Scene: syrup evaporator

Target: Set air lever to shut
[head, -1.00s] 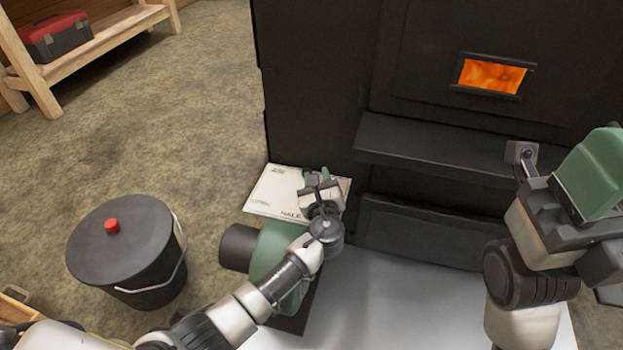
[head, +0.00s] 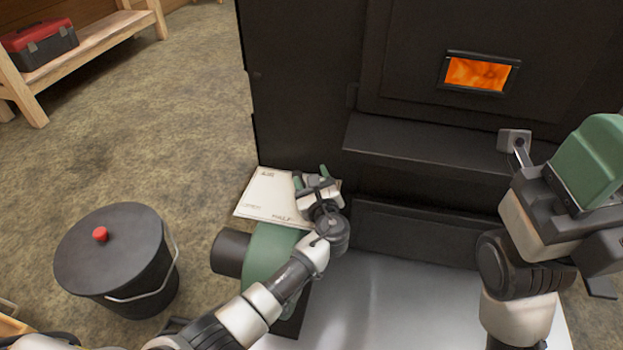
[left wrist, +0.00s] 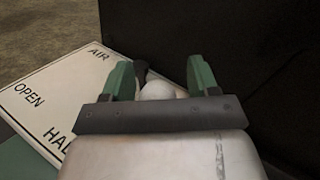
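The air plate (head: 262,197) is a white board beside the dark evaporator, above a green blower housing (head: 268,254). In the left wrist view the plate (left wrist: 50,95) reads AIR, OPEN and part of HALF; the rest is covered by my gripper. My left gripper (head: 310,176) is over the plate's right part. Its green fingers stand apart in the left wrist view (left wrist: 160,80). A pale rounded piece (left wrist: 160,90) and a small dark piece (left wrist: 140,70) show between them, perhaps the air lever; contact cannot be told. My right gripper (head: 590,165) is at the right, its fingers unclear.
The black evaporator (head: 300,90) with a glowing window (head: 480,74) rises just behind the plate. Its ledge (head: 420,150) juts out to the right. A lidded black bucket (head: 110,255) stands on the floor at left. A toolbox (head: 40,45) sits on a wooden shelf.

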